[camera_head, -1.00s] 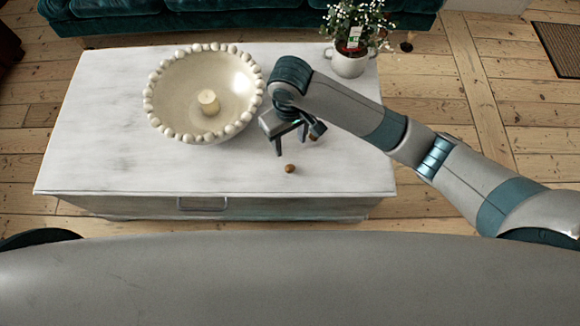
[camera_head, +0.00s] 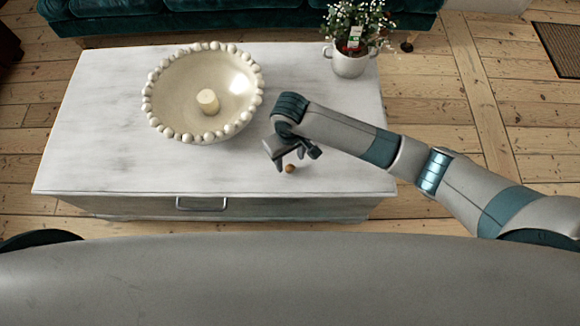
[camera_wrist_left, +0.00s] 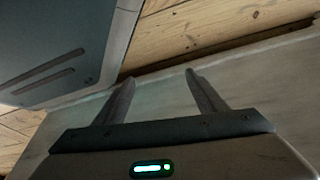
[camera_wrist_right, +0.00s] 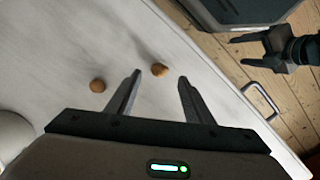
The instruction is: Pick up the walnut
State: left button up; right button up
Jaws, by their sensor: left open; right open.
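A small brown walnut (camera_head: 290,168) lies on the white table top near its front edge. My right gripper (camera_head: 291,161) is open and low just above and behind it. In the right wrist view this walnut (camera_wrist_right: 159,70) shows between and slightly beyond the tips of the open right gripper (camera_wrist_right: 160,77); I see no contact. A second brown, nut-like thing (camera_wrist_right: 97,86) lies to its left there; it does not show in the head view. My left gripper (camera_wrist_left: 160,78) is open and empty; it is outside the head view but shows in the right wrist view (camera_wrist_right: 265,50).
The white table (camera_head: 100,150) has a front drawer handle (camera_head: 201,204). A cream bowl (camera_head: 180,90) with a beaded rim holds a candle (camera_head: 207,101). A potted white-flowered plant (camera_head: 349,62) stands at the back right. The table's left and front areas are clear.

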aim_at(290, 167)
jog(key=shift+f, duration=0.55)
notch_tip(290, 167, down, 3)
jog(key=shift+f, duration=0.5)
pick_arm(q)
jog(key=shift+w+a+r, duration=0.1)
jog(key=shift+a, duration=0.3)
